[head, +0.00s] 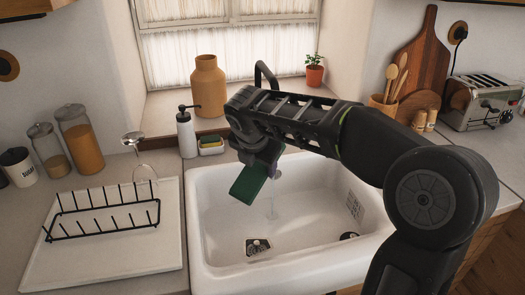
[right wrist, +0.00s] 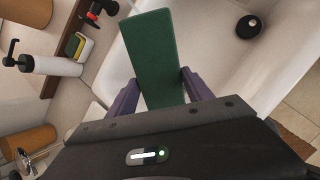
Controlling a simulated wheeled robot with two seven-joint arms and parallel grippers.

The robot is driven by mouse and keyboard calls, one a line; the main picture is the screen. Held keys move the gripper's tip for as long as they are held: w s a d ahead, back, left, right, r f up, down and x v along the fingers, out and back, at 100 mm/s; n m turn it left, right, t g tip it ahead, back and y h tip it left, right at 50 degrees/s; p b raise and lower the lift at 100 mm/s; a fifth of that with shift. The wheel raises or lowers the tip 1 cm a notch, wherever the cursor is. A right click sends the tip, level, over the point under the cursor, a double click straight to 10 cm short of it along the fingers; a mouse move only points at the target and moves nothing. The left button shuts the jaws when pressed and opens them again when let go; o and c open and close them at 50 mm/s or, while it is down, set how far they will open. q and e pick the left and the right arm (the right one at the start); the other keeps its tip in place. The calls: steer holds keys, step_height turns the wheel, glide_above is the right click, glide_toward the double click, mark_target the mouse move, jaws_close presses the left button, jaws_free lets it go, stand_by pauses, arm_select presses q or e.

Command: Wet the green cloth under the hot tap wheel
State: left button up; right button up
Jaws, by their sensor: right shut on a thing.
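The green cloth (head: 248,184) is a flat, stiff-looking rectangle held over the left part of the white sink (head: 205,225). My right gripper (right wrist: 155,82) is shut on the cloth, its two fingers on either side of it. In the head view the cloth hangs tilted from the gripper, above the basin floor. A black tap (head: 265,72) rises behind my right arm, which hides its lower part. A faint pale streak, perhaps water, shows just right of the cloth. In the right wrist view a black and red fitting (right wrist: 98,12), perhaps the hot tap wheel, is partly cut off. My left gripper is out of view.
A soap bottle (head: 187,135) and a sponge holder (head: 210,146) stand behind the sink's left rim. A black dish rack (head: 105,222) stands on the left drainboard. Small dark items (head: 257,246) lie in the basin. A toaster (head: 480,102) stands at right.

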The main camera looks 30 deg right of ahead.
steer(key=shift+r, duration=0.1)
steer(key=s+a+r+p, duration=0.2)
steer(key=r, duration=0.1)
steer(key=shift+s+a, duration=0.25)
steer(key=shift+s, duration=0.15)
steer(key=shift+s+a+r, duration=0.4)
steer(key=shift+s, duration=0.1)
